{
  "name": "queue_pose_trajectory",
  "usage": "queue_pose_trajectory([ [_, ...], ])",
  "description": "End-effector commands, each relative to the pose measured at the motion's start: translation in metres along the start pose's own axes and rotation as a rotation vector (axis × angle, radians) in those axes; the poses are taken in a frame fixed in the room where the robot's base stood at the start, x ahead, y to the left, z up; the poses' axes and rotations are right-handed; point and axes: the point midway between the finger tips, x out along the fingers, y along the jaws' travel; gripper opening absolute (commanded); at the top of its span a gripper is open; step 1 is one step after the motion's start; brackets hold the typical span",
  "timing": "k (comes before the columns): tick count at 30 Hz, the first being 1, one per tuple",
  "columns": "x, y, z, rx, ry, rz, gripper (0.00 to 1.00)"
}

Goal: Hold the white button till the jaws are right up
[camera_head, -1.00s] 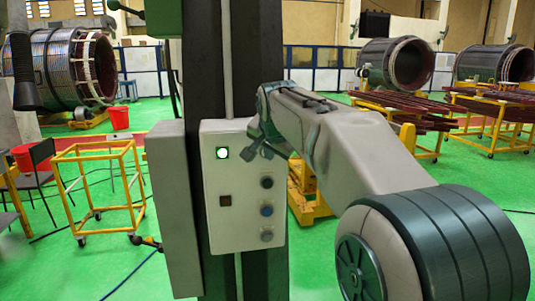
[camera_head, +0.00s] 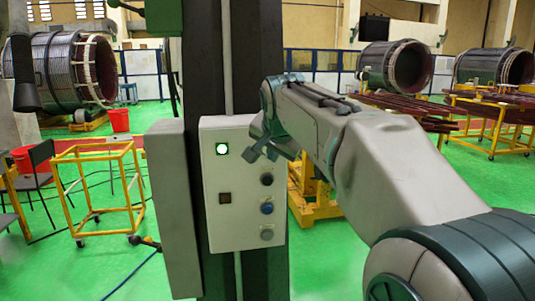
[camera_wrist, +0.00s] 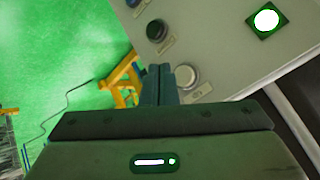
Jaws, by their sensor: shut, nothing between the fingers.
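The white button (camera_wrist: 187,76) is on the grey control panel (camera_head: 230,232), in the wrist view just right of my fingertips. In the head view my gripper (camera_head: 252,154) hides that part of the panel. My gripper (camera_wrist: 159,72) is shut and empty, its fingertips close to the panel beside the button; I cannot tell if they touch it. A square lamp (camera_head: 222,149) glows white-green at the panel's upper left, and also shows in the wrist view (camera_wrist: 266,19). Below my gripper are a black button (camera_head: 266,179), a blue one (camera_head: 267,209) and a grey one (camera_head: 267,235).
The panel is on a dark column (camera_head: 260,60) with a green part (camera_head: 162,17) near its top. A grey box (camera_head: 172,210) is left of the panel. A yellow frame cart (camera_head: 97,150) stands at left. Large stators stand behind on green floor.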

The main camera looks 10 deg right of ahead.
Motion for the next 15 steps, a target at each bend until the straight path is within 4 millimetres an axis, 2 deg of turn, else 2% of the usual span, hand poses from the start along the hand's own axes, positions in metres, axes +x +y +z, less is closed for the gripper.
queue_pose_trajectory([
  [7, -0.015, 0.012, 0.013, 0.000, 0.000, 0.000, 0.00],
  [15, -0.018, 0.013, 0.014, 0.000, 0.000, 0.000, 0.00],
])
